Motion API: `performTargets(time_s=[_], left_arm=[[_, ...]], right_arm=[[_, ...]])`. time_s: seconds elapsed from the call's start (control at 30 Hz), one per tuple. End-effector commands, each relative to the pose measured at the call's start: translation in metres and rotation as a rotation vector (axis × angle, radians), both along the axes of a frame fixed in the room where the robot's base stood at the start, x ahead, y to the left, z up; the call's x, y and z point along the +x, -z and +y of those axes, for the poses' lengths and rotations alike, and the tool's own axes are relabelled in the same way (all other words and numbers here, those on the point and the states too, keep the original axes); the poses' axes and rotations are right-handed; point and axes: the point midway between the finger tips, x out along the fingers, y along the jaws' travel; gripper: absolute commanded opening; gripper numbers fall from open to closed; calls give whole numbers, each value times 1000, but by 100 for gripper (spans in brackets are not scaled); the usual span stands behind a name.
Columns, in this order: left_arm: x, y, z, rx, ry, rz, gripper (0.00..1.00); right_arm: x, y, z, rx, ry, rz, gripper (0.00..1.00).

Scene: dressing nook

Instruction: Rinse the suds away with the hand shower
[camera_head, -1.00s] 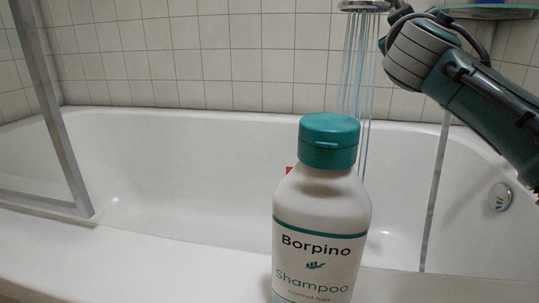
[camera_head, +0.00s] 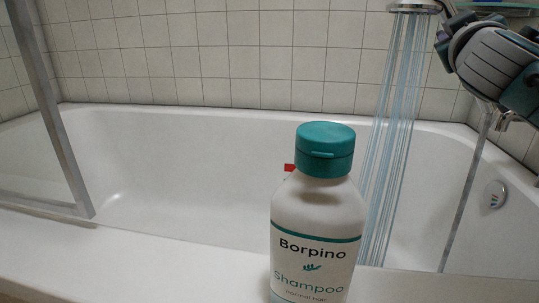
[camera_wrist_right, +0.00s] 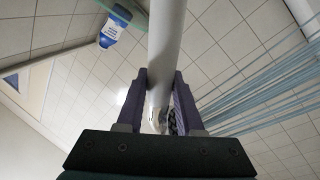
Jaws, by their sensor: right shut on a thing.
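The hand shower's head (camera_head: 414,6) is at the top right of the head view, partly cut off by the frame edge. Several blue water streams (camera_head: 392,140) fall from it into the right part of the white bathtub (camera_head: 200,130). My right gripper (camera_wrist_right: 162,88) is shut on the shower's pale handle (camera_wrist_right: 166,35), which runs between its fingers in the wrist view. The streams also show at the right of that view (camera_wrist_right: 265,95). I cannot make out any suds; the tub floor is largely hidden by its front rim. My left gripper is not in view.
A white shampoo bottle (camera_head: 315,225) with a teal cap stands close in front, hiding part of the tub. A small red thing (camera_head: 289,167) shows behind it. A metal-framed panel (camera_head: 50,110) stands at left. A grey hose (camera_head: 468,190) hangs at right, near a tap (camera_head: 505,119).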

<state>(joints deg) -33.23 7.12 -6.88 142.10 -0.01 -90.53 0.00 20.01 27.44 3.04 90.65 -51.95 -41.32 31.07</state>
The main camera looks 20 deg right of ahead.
Motion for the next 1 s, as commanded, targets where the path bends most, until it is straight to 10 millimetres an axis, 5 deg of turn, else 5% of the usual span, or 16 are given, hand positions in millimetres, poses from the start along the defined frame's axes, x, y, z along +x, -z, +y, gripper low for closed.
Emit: performTargets(time_s=[0.27,1.0], left_arm=[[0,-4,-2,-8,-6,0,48],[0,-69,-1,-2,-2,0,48]], right_arm=[[-12,-4,-18,-1,-1,-3,0],[-23,-67,-8,81,-1,-53,0]])
